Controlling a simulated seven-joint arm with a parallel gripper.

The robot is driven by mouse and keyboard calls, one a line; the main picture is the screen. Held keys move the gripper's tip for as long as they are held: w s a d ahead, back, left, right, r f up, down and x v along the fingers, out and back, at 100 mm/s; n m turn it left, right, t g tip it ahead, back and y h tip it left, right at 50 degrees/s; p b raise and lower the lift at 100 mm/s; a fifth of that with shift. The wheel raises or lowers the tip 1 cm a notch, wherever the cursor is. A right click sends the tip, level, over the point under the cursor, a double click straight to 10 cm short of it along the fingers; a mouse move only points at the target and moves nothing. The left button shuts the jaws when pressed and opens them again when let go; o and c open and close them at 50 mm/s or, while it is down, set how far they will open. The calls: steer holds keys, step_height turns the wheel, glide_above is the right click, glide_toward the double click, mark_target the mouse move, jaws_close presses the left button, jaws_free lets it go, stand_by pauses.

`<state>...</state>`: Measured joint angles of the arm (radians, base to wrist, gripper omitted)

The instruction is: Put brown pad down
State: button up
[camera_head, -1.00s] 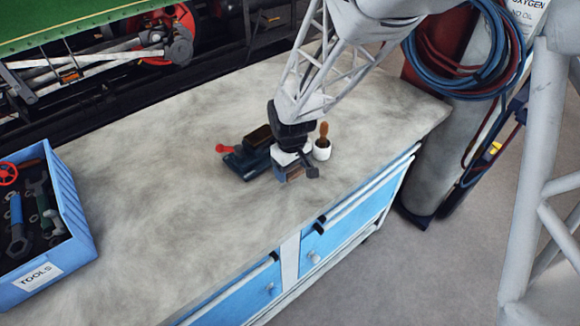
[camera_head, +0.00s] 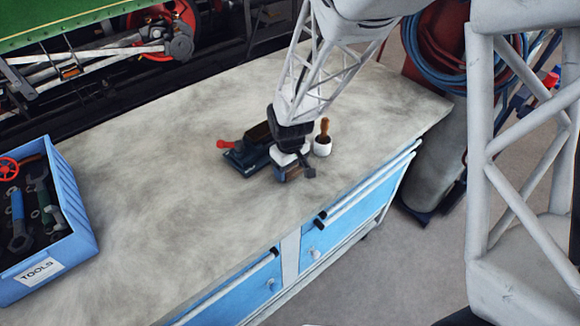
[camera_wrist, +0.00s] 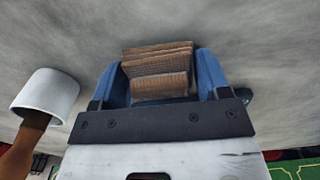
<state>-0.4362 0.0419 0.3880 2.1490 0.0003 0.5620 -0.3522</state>
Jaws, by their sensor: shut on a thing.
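The brown pad (camera_wrist: 158,84) looks ribbed and layered in the wrist view. It sits between the two blue fingers of my gripper (camera_wrist: 160,76), which are shut on it. In the head view my gripper (camera_head: 294,174) points down just above the grey worktop (camera_head: 170,175), close to its front edge, with only a little brown of the pad showing at its tip. I cannot tell whether the pad touches the worktop.
A dark blue device (camera_head: 243,160) with a red knob stands just left of my gripper. A white cup (camera_head: 322,147) with a brown handle in it stands close on the right. A blue tool crate (camera_head: 75,245) is at far left. The worktop between is clear.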

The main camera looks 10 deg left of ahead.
steer(key=shift+f, duration=0.55)
steer(key=o, duration=0.9)
steer(key=shift+s+f, duration=0.1)
steer(key=shift+c, duration=0.2)
steer(key=shift+o, duration=0.5)
steer(key=shift+r, duration=0.5)
steer(key=shift+w+r, duration=0.2)
steer(key=shift+r, duration=3.8)
